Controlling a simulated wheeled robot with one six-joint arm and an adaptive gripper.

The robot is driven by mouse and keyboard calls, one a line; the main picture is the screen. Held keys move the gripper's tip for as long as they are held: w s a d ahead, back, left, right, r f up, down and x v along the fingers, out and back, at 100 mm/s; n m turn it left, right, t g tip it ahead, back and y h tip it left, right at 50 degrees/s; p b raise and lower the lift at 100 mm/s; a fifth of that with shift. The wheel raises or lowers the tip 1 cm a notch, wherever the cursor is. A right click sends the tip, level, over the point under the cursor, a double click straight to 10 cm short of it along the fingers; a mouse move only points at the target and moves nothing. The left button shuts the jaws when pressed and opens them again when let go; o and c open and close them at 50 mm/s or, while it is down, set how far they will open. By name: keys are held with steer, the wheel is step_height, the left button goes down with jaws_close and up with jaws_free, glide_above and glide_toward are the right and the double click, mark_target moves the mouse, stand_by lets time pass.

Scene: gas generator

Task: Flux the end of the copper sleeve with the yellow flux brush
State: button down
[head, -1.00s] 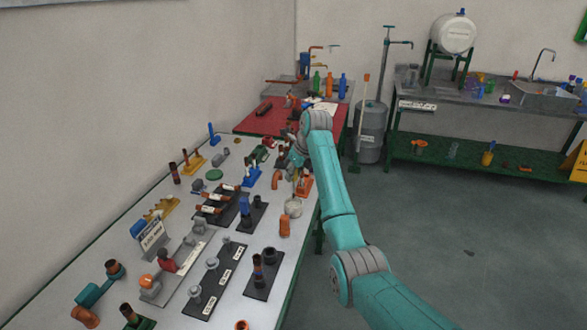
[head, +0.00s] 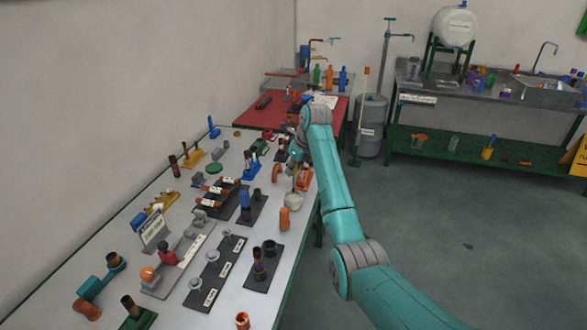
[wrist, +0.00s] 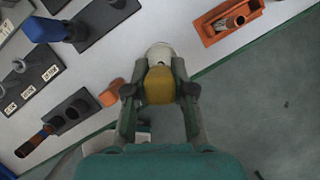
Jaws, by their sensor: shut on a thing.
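My gripper (wrist: 159,92) is shut on a yellow block-like handle (wrist: 159,86), apparently that of the flux brush. The bristles are hidden below the handle. A white round pot (wrist: 160,54) lies just beyond the handle in the wrist view. In the head view my gripper (head: 295,158) is above the white pot (head: 293,201), near the table's right edge. I cannot tell whether the brush is inside the pot. Several copper-coloured pieces stand nearby: a short cylinder (head: 284,218) and a dark-banded tube (head: 259,268) in a black stand. Which one is the copper sleeve is unclear.
An orange tray (wrist: 229,19) stands beside the pot. Black labelled stands and holders (head: 212,278) crowd the white table (head: 185,238). A red mat (head: 262,117) lies at the far end. The grey floor (head: 450,220) to the right is clear.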

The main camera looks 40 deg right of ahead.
mark_target(293, 176)
steer(key=shift+f, duration=1.9)
steer(key=shift+r, duration=0.1)
steer(key=shift+r, duration=2.95)
